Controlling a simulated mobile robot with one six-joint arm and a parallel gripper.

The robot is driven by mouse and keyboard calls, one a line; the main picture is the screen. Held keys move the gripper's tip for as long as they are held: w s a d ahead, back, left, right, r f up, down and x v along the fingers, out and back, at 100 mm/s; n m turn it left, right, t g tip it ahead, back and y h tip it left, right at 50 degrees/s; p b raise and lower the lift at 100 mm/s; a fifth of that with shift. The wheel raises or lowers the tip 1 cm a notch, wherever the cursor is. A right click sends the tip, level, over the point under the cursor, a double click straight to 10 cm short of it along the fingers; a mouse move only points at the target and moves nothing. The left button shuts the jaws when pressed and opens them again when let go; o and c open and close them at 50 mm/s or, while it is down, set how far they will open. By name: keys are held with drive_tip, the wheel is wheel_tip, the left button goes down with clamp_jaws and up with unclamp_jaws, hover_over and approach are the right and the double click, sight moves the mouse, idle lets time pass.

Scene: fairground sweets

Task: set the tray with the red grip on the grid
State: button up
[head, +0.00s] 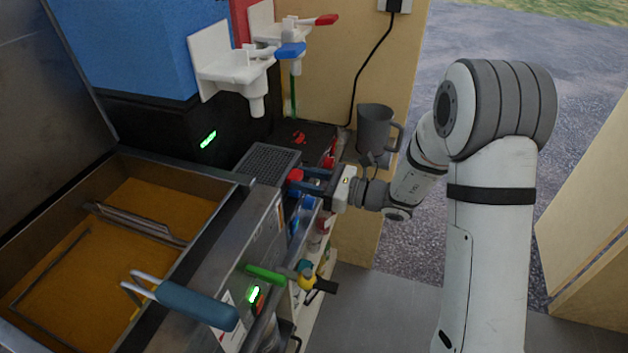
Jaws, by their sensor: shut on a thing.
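The red grip (295,175) shows at the tips of my gripper (309,180), which is shut on it. A flat grey perforated panel (268,161) lies directly beyond the grip, under the near white spout. I cannot tell whether this panel is the tray itself or the grid beneath it. The fingers reach in from the right and hide part of the grip. Any gap between tray and grid cannot be made out.
White spouts with a blue lever (290,50) and a red lever (326,19) hang above. A grey mug (376,129) stands behind my wrist. An orange-floored fryer basin (150,210) and a blue-handled basket (197,305) are at left. Bottles crowd below the gripper.

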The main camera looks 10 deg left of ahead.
drive_tip(key=shift+d+f, duration=0.1)
drive_tip(key=shift+f, duration=0.05)
idle(0.4)
drive_tip(key=o, duration=1.2)
drive_tip(key=shift+c, duration=0.2)
